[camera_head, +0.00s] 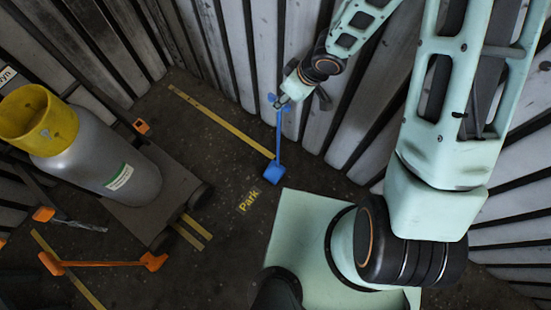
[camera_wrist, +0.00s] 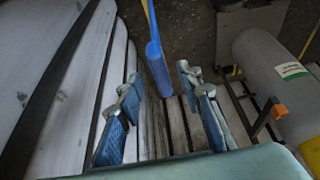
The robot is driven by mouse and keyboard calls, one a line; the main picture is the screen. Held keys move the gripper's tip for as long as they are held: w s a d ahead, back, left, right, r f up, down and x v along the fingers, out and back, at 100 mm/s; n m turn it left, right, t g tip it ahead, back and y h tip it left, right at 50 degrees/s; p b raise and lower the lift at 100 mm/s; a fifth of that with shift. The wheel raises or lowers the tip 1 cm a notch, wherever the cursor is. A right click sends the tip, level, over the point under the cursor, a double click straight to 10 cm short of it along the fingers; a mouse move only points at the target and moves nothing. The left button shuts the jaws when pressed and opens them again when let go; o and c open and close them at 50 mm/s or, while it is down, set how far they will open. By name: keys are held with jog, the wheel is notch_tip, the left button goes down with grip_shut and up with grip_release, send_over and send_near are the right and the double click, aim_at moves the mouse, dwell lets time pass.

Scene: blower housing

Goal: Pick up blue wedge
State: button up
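The blue wedge (camera_head: 274,173) shows in the head view as a blue block on the dark floor, with a thin blue rod running up from it toward my gripper. In the wrist view a blue slab (camera_wrist: 157,65) with a thin rod above it lies between the lines of my fingers. My gripper (camera_head: 281,100) is near the upper end of the rod, close to the slatted wall. Its blue-padded fingers (camera_wrist: 163,115) are spread wide in the wrist view, with nothing seen clamped between them. I cannot tell how far the slab is beyond the fingertips.
The slatted wall (camera_head: 235,50) stands close behind my gripper. A grey cylinder with a yellow collar (camera_head: 110,165) lies on a trolley at left. Orange wedges joined by a rod (camera_head: 105,263) lie at lower left. Open floor lies around the "Park" marking (camera_head: 249,201).

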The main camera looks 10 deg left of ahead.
jog(key=b+x, duration=0.2)
jog(key=x, duration=0.1)
jog(key=shift+a+f, duration=0.1)
jog(key=shift+f, duration=0.25)
grip_shut()
jog(key=shift+r, duration=0.1)
